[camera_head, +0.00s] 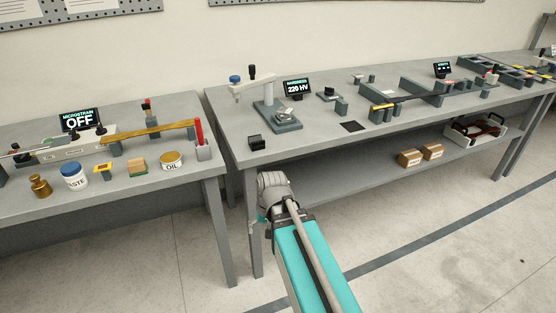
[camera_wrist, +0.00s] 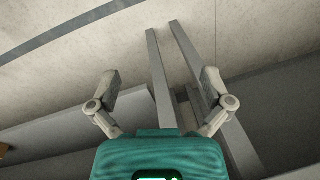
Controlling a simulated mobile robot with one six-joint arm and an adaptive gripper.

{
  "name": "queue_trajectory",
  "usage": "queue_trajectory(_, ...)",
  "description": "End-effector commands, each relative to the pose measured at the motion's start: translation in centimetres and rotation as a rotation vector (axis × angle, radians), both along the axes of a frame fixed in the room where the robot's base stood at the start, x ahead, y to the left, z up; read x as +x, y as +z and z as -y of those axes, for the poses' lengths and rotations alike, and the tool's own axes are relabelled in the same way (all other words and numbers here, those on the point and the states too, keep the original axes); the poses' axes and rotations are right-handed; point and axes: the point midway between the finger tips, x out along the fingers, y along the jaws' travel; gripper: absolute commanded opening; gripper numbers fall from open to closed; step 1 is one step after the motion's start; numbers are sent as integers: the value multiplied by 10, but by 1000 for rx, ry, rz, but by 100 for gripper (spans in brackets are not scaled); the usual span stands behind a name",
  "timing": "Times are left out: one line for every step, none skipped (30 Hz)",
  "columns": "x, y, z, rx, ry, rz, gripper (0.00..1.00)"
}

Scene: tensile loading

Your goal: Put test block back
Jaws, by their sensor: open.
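My gripper (camera_wrist: 160,88) is open in the wrist view, with nothing between its spread fingers. In the head view my arm ends low in front of the middle bench's left front corner, and the fingers are hard to make out. A hardness tester (camera_head: 272,112) stands on that bench beside a display (camera_head: 297,88) reading 220 HV. A small silvery piece (camera_head: 289,113) sits on the tester's base; it may be the test block, but it is too small to tell. A small dark block (camera_head: 257,143) lies near the bench's front left edge.
The middle bench (camera_head: 226,140) also carries a dark square pad (camera_head: 352,126), small grey blocks and a long grey fixture (camera_head: 400,98). Bench legs (camera_wrist: 165,80) stand beyond my fingers.

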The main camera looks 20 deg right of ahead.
Motion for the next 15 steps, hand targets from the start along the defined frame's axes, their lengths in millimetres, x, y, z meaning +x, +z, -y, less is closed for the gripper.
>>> queue_trajectory(-9,-1,-4,-36,55,2,100)
queue_trajectory(-11,-1,-4,-57,83,2,100)
queue_trajectory(-14,-2,-5,-80,116,2,100)
queue_trajectory(-16,-2,-5,-95,139,3,100)
queue_trajectory(-17,-2,-5,-107,153,2,100)
queue_trajectory(-19,-2,-4,-121,171,3,100)
queue_trajectory(-19,-2,-4,-128,181,2,100)
queue_trajectory(-20,-2,-4,-134,189,2,100)
queue_trajectory(-20,-2,-4,-140,196,2,100)
queue_trajectory(-20,-2,-4,-142,200,2,100)
queue_trajectory(-20,-2,-4,-143,202,2,100)
queue_trajectory(-20,-2,-4,-144,203,2,100)
queue_trajectory(-20,-2,-4,-143,202,2,100)
queue_trajectory(-20,-2,-4,-143,202,2,100)
queue_trajectory(-20,-2,-4,-143,201,2,100)
